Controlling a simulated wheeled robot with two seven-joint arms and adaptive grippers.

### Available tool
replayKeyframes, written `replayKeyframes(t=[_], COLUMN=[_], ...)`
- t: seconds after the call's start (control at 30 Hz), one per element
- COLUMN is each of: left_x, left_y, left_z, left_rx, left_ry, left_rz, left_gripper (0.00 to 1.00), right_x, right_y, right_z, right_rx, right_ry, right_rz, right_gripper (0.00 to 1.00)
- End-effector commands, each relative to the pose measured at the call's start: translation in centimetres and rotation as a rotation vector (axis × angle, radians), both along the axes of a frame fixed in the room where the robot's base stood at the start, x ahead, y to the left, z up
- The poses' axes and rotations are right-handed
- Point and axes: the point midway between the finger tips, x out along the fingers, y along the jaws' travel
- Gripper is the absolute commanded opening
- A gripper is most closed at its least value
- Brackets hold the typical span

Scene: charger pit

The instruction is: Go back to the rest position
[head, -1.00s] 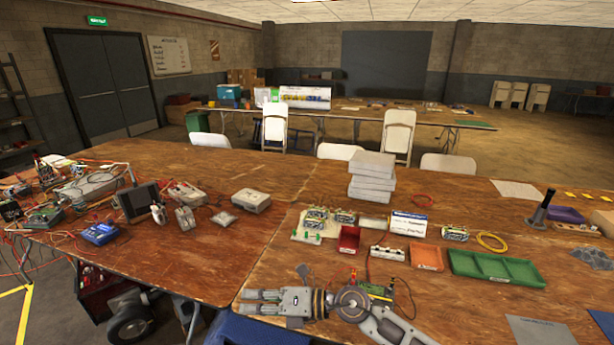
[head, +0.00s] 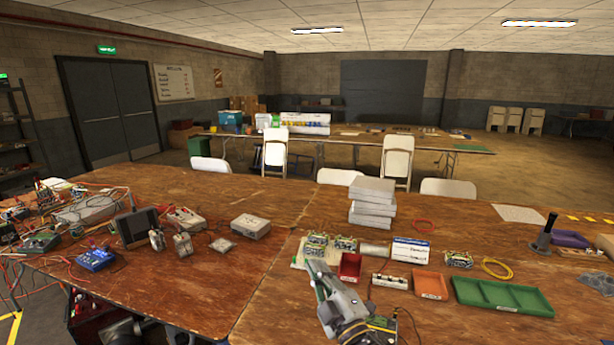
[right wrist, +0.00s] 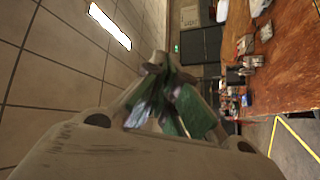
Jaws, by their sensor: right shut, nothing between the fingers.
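My right gripper (head: 317,268) is at the near edge of the table, low in the middle of the head view. Its fingers point up and away from me, in front of the small boards and the red bin. It is shut and holds nothing. In the right wrist view the closed fingers (right wrist: 172,95) show green pads, with the ceiling and the tilted room behind them. My left gripper is in neither view.
The wooden table (head: 200,290) carries a red bin (head: 350,266), an orange bin (head: 430,284), a green tray (head: 502,296) and a stack of grey boxes (head: 371,202). Wired devices (head: 97,257) crowd the left. Bare wood lies left of the gripper.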

Motion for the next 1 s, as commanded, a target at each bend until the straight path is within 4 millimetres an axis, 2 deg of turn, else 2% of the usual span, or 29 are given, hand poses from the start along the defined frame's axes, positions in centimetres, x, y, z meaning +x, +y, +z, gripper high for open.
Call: replayKeyframes(t=[0.1, 0.27, 0.47, 0.77, 1.0], left_x=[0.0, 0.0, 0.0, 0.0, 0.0], left_y=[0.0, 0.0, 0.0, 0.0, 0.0], left_z=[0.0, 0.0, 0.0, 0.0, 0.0], left_rx=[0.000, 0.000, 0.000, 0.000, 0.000], left_ry=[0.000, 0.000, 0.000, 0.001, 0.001], left_rz=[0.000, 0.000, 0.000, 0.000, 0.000], left_gripper=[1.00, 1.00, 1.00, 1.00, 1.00], right_x=[0.4, 0.4, -0.8, -5.4, -11.0], right_y=[-2.9, -6.6, -10.8, -15.6, -18.0], right_z=[-1.7, -4.6, -9.0, -16.3, -21.4], right_rx=[0.080, 0.177, 0.283, 0.408, 0.481], right_ry=[0.114, 0.276, 0.490, 0.829, 1.112], right_rz=[-0.090, -0.206, -0.341, -0.518, -0.633], right_gripper=[0.00, 0.00, 0.00, 0.00, 0.00])
